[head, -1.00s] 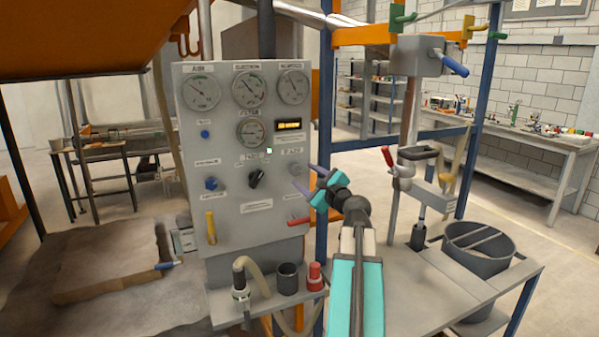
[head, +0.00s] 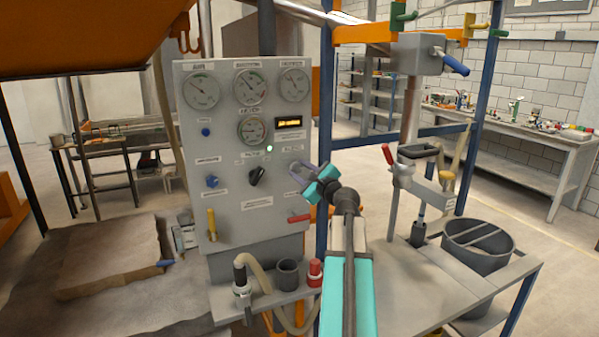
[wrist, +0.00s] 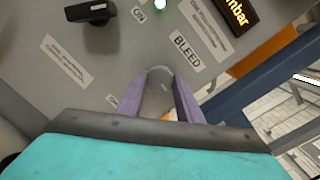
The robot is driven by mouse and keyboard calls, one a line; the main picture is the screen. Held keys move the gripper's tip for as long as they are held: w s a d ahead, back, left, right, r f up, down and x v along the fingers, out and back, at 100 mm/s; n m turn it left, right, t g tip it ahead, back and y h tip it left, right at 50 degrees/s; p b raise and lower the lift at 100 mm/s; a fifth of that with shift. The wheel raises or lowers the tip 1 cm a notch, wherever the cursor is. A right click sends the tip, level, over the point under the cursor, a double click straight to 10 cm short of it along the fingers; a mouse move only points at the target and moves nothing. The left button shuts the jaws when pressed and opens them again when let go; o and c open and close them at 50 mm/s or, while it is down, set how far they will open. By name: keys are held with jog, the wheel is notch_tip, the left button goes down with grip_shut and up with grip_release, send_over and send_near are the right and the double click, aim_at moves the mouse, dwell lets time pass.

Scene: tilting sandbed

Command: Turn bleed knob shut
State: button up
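The bleed knob (wrist: 160,76) is a small round grey knob on the grey control panel (head: 225,222). In the wrist view it shows between the tips of my purple fingers, below the BLEED label (wrist: 187,51). My gripper (head: 297,170) is at the panel's right side in the head view and covers the knob there. The fingers stand apart, one on each side of the knob. I cannot tell whether they touch it.
A black selector knob (head: 257,176) sits left of my gripper. A red lever (head: 299,218) is just below. Gauges (head: 251,88) and a lit display (head: 289,123) are above. A blue upright post (head: 321,240) stands close to the right of the panel.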

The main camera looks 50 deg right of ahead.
jog(key=shift+c, duration=1.1)
jog(key=shift+a, duration=0.1)
